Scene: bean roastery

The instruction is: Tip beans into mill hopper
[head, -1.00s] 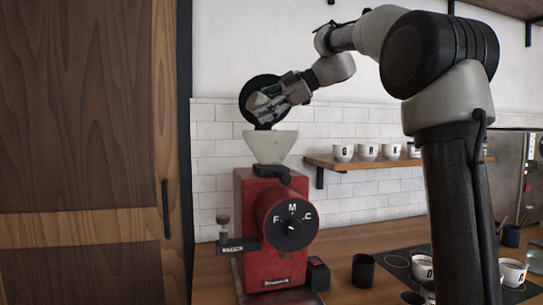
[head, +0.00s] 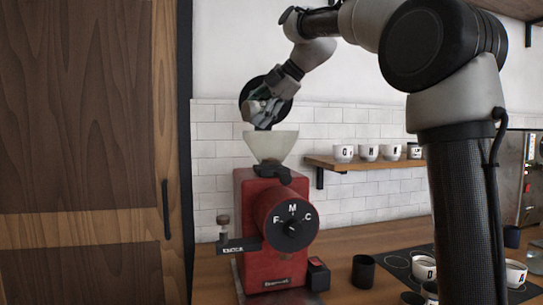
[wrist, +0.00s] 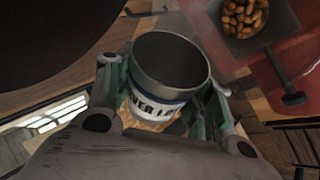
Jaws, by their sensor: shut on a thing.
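The red mill (head: 265,200) stands on the counter with a pale, flared hopper (head: 271,147) on top. In the wrist view the hopper (wrist: 285,18), at the upper right, has brown beans (wrist: 243,16) inside. My gripper (head: 260,112) is just above the hopper. It is shut on a cup with a grey rim and a white lettered band (wrist: 155,105). The visible part of the cup's inside is dark, and I see no beans there. In the head view the cup is mostly hidden by the fingers, so its tilt is hard to tell.
A wall shelf (head: 345,163) with several lettered cups is to the right. A dark cup (head: 363,271) stands on the counter right of the mill. More cups stand on a dark mat (head: 398,262). A wooden door (head: 85,150) fills the left.

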